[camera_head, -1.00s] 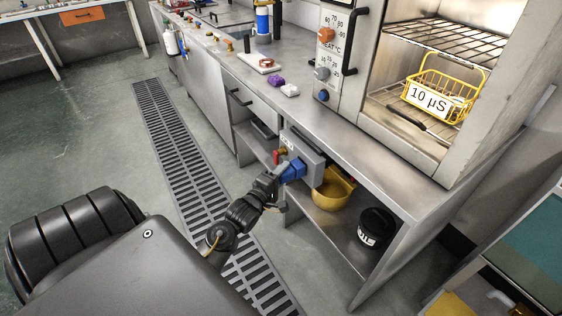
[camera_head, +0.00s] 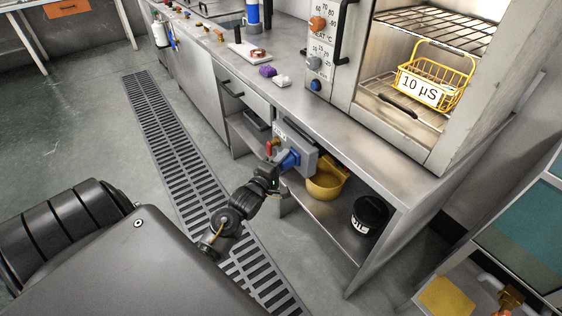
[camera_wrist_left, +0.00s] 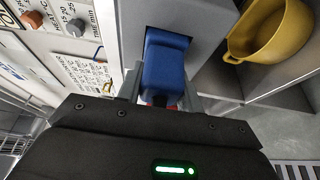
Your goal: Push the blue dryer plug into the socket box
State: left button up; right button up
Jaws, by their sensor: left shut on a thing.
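The blue dryer plug (camera_head: 289,159) is at the front of the grey socket box (camera_head: 304,157), which is fixed at the front edge of the steel bench. My left gripper (camera_head: 274,172) is shut on the plug. In the left wrist view the blue plug (camera_wrist_left: 166,66) sits between my fingers and its far end meets the grey box (camera_wrist_left: 185,15). How deep the plug sits in the socket is hidden. My right gripper is not in view.
A yellow pot (camera_head: 326,183) and a black tub (camera_head: 369,215) stand on the shelf under the bench. A red-handled valve (camera_head: 270,147) is just left of the box. The oven (camera_head: 425,85) with a yellow basket (camera_head: 436,78) stands above. A floor grate (camera_head: 175,150) runs alongside.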

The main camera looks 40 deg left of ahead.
pick_arm(q)
jog(key=shift+w+d, duration=0.1)
jog(key=shift+w, duration=0.2)
jog(key=o, duration=1.2)
jog(key=s+d, duration=0.1)
jog(key=s, duration=0.9)
jog(key=shift+s+p, duration=0.3)
jog(key=shift+s, duration=0.1)
jog(key=shift+c, duration=0.3)
